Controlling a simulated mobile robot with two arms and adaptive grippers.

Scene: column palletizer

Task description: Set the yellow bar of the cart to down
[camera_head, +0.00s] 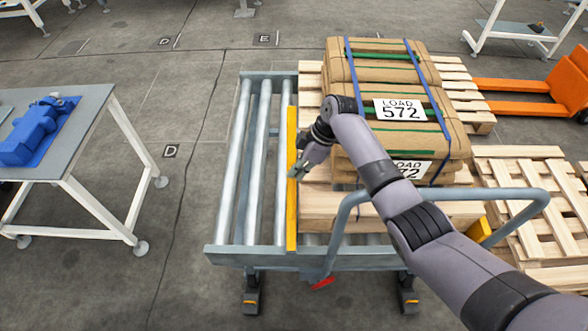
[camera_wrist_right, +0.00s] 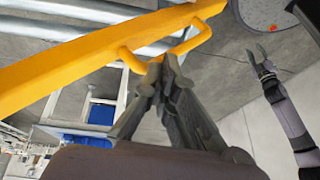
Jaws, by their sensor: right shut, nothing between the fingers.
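The cart (camera_head: 222,250) has a roller deck and a blue-grey rail handle. Its yellow bar (camera_head: 291,215) runs lengthwise between the bare rollers and the loaded pallet and seems to stand above roller level. In the right wrist view the yellow bar (camera_wrist_right: 70,58) has a bent yellow handle (camera_wrist_right: 196,42). My right gripper (camera_head: 296,176) is at the bar's middle. In the wrist view its shut fingertips (camera_wrist_right: 163,64) are at the handle, with nothing between them; contact cannot be told. My left gripper (camera_wrist_right: 256,50) shows at that view's right, open and empty, away from the bar.
A pallet (camera_head: 325,205) with sacks (camera_head: 385,72) labelled LOAD 572 stands right of the bar. A red pedal (camera_head: 322,283) is at the cart's front. A table (camera_head: 88,115) with a blue part (camera_head: 32,135) stands left. Empty pallets (camera_head: 525,195) lie right. Floor between table and cart is clear.

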